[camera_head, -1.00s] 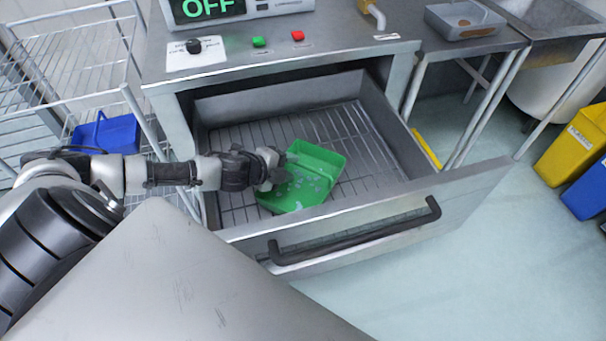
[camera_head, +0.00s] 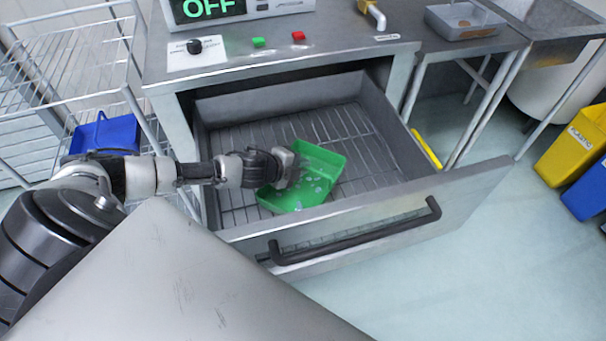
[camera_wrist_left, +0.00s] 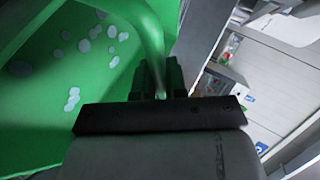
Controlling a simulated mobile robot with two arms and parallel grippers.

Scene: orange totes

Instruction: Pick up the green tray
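The green tray (camera_head: 322,160) lies tilted in the open drawer, with pale round spots on its inside. My left gripper (camera_head: 288,168) is at the tray's left side in the head view. In the left wrist view, the tray (camera_wrist_left: 40,110) fills the left side. The fingertips are partly hidden by the tray edge. My right gripper is not in view.
The drawer (camera_head: 390,130) has a wire-rack floor and a front with a dark handle (camera_head: 355,232). A blue bin (camera_head: 105,133) sits on the wire shelving at left. Yellow (camera_head: 575,140) and blue (camera_head: 590,190) bins stand at right, beyond clear floor.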

